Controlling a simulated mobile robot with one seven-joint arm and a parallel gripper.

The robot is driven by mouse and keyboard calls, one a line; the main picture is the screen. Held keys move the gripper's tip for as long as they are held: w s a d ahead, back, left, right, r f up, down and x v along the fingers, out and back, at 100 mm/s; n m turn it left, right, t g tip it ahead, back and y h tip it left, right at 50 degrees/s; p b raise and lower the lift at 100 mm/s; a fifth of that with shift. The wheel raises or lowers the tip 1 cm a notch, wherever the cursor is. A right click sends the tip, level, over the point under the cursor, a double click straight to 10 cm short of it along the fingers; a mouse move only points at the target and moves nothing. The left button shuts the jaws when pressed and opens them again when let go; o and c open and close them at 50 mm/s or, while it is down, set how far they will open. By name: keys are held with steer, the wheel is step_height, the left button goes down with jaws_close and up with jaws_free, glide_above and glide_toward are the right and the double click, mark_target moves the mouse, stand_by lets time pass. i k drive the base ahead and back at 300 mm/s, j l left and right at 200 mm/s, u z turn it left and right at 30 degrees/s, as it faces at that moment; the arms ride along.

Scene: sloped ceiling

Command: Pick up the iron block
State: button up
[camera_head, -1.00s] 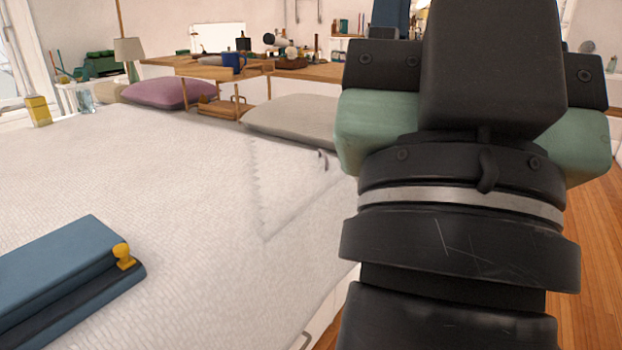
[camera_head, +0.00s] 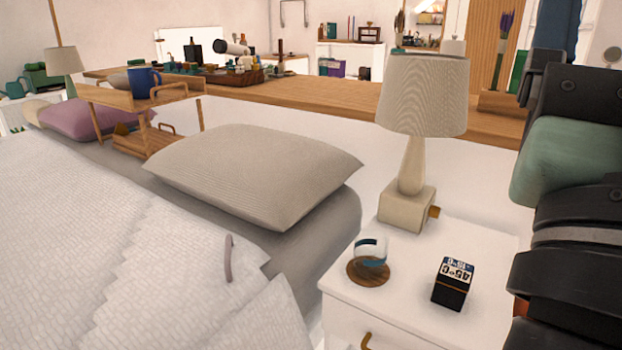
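A small dark block (camera_head: 453,284) with white printed labels on its top and side stands on the white nightstand (camera_head: 345,303) at the lower right. It is the only block-like thing on the nightstand; I cannot tell from its look whether it is iron. My arm runs along the right edge of the picture, to the right of the block and apart from it in the picture. My gripper's fingers are not visible, so nothing shows of what they hold.
A glass on a round wooden coaster (camera_head: 368,273) stands left of the block, and a lamp (camera_head: 421,120) stands behind it. A bed with a grey pillow (camera_head: 256,172) fills the left. A wooden counter (camera_head: 340,97) runs behind.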

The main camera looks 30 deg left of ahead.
mark_target(454, 279)
steer(key=i+j, duration=0.15)
steer(key=i, duration=0.15)
steer(key=i+j, duration=0.1)
steer(key=i, duration=0.15)
steer(key=k, duration=1.45)
